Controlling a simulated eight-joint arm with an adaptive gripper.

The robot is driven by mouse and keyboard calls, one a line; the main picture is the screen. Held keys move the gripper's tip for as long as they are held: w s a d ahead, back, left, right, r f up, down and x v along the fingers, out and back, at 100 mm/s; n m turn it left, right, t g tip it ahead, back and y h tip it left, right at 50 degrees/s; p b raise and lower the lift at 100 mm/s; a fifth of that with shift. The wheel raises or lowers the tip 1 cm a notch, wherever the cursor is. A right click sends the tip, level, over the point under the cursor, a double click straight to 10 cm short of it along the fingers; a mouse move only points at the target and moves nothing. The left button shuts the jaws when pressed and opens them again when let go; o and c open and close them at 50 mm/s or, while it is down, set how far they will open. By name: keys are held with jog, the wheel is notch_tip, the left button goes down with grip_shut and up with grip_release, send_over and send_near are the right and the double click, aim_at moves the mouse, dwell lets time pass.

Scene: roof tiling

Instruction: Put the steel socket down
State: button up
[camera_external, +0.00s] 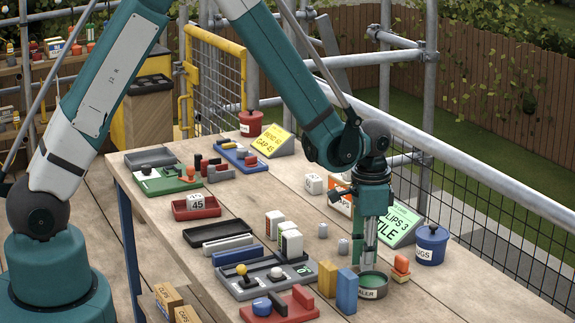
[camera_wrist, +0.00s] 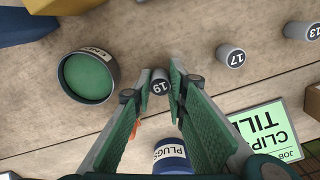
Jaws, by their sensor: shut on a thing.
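A grey steel socket marked 19 (camera_wrist: 160,84) is between my fingertips in the wrist view. My gripper (camera_wrist: 156,88) is shut on it. In the external view my gripper (camera_external: 367,258) points straight down near the round sealer tub (camera_external: 372,292), and the held socket cannot be made out there. I cannot tell whether the socket touches the table. Two similar sockets stand apart on the planks: one marked 17 (camera_wrist: 231,56), also in the external view (camera_external: 343,246), and one marked 13 (camera_wrist: 302,27), also in the external view (camera_external: 323,230).
The green-topped tub (camera_wrist: 88,77) is left of my fingers in the wrist view. A blue plugs tub (camera_external: 431,243) and an orange object (camera_external: 401,266) stand to the right. Blue and yellow blocks (camera_external: 347,290) stand left. A green sign (camera_external: 400,222) is behind.

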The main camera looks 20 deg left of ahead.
jog(key=shift+f, duration=0.2)
jog(key=o, duration=0.8)
jog(key=shift+o, duration=0.2)
jog(key=shift+r, duration=0.1)
notch_tip(320, 180, up, 12)
jog(key=shift+p, duration=0.45)
dwell(0.7)
